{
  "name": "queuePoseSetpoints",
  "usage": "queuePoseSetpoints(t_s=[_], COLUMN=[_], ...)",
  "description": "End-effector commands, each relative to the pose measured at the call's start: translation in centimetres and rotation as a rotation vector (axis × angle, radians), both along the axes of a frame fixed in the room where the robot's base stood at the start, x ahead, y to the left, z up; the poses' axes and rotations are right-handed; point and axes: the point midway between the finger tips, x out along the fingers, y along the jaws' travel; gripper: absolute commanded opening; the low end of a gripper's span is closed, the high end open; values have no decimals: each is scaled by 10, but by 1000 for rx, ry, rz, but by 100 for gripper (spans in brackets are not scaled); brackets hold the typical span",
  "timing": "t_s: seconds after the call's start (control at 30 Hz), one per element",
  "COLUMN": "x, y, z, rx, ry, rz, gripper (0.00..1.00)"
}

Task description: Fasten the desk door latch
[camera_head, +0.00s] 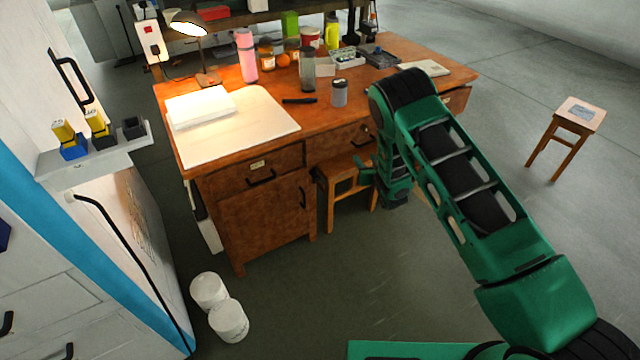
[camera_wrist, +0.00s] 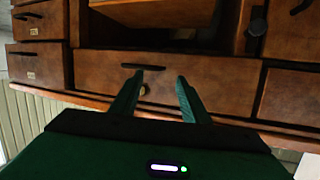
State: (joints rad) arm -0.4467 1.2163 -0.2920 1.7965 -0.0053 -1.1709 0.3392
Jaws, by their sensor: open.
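The desk (camera_head: 270,130) is brown wood. Its door (camera_head: 260,217) is on the left pedestal, below a drawer, and looks about flush with the front. A dark upright handle (camera_head: 303,197) is near the door's right edge; I cannot make out a separate latch part. My gripper (camera_head: 362,168) is in front of the knee space, to the right of the door and apart from it. In the wrist view, which looks upside down, my open, empty fingers (camera_wrist: 161,78) point at the middle drawer (camera_wrist: 220,82). What seems to be the door handle (camera_wrist: 257,27) is at upper right.
A wooden stool (camera_head: 345,190) stands under the desk close to my gripper. Two white tubs (camera_head: 218,308) stand on the floor left of the door. A white cabinet (camera_head: 70,270) is at far left. The floor before the door is clear.

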Motion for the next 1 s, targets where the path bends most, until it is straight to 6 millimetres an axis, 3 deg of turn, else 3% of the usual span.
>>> queuePoseSetpoints(t_s=[0.03, 0.2, 0.33, 0.5, 0.67, 1.0], x=[-10, -44, -71, -94, -93, -49], y=[19, 69, 93, 108, 115, 145], z=[-23, -70, -96, -113, -116, -115], rx=[15, 89, 140, 182, 194, 195], ry=[-21, -110, -157, -191, -201, -202], rz=[42, 168, 241, 294, 307, 307], gripper=[42, 42, 42, 42, 42, 42])
